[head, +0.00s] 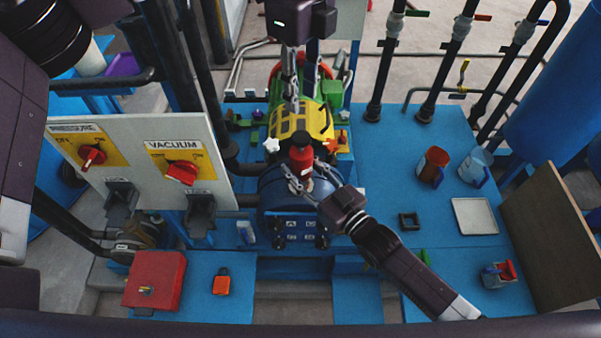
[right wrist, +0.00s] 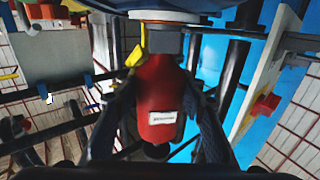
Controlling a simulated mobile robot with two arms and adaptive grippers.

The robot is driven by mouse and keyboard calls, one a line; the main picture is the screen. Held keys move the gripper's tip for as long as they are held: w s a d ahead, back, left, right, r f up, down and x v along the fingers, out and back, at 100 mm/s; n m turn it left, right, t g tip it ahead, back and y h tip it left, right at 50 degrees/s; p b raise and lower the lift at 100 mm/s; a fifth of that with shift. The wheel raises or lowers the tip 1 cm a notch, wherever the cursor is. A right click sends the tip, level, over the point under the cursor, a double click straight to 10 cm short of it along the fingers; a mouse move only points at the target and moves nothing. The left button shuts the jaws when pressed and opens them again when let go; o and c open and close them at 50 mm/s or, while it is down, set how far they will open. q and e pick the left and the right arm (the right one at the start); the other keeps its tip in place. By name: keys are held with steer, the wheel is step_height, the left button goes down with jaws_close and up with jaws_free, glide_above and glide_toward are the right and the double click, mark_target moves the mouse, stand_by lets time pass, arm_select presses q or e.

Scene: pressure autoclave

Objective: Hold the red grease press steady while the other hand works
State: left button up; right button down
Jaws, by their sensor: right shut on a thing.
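The red grease press (head: 302,161) stands on top of the blue-ended autoclave body (head: 283,195) in the middle of the head view. My right gripper (head: 307,176) reaches it from the lower right, with one finger on each side of it. In the right wrist view the red press (right wrist: 160,85), with a white label, sits between the two dark fingers, which are shut on it. My left gripper (head: 301,90) hangs from the top of the head view above the yellow and green part (head: 318,117). Its fingers are apart, with nothing seen between them.
The panel with red PRESSURE and VACUUM knobs (head: 140,155) stands left of the autoclave. A red box (head: 154,281) and an orange padlock (head: 221,281) lie at front left. Mugs (head: 433,166), a white tray (head: 474,216) and a brown board (head: 553,240) are at right. Black pipes rise behind.

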arm_select(q)
steer(key=shift+r, duration=0.1)
steer(key=c, duration=0.5)
steer(key=shift+r+m, duration=0.2)
steer(key=shift+m, duration=0.5)
jaws_close()
steer(key=r+m, duration=0.1)
steer(key=m, duration=0.2)
steer(key=r+m, duration=0.2)
steer(key=m, duration=0.1)
steer(key=r+m, duration=0.1)
steer(key=m, duration=0.2)
steer(key=shift+s+a+r, duration=0.1)
steer(key=shift+a+r, duration=0.1)
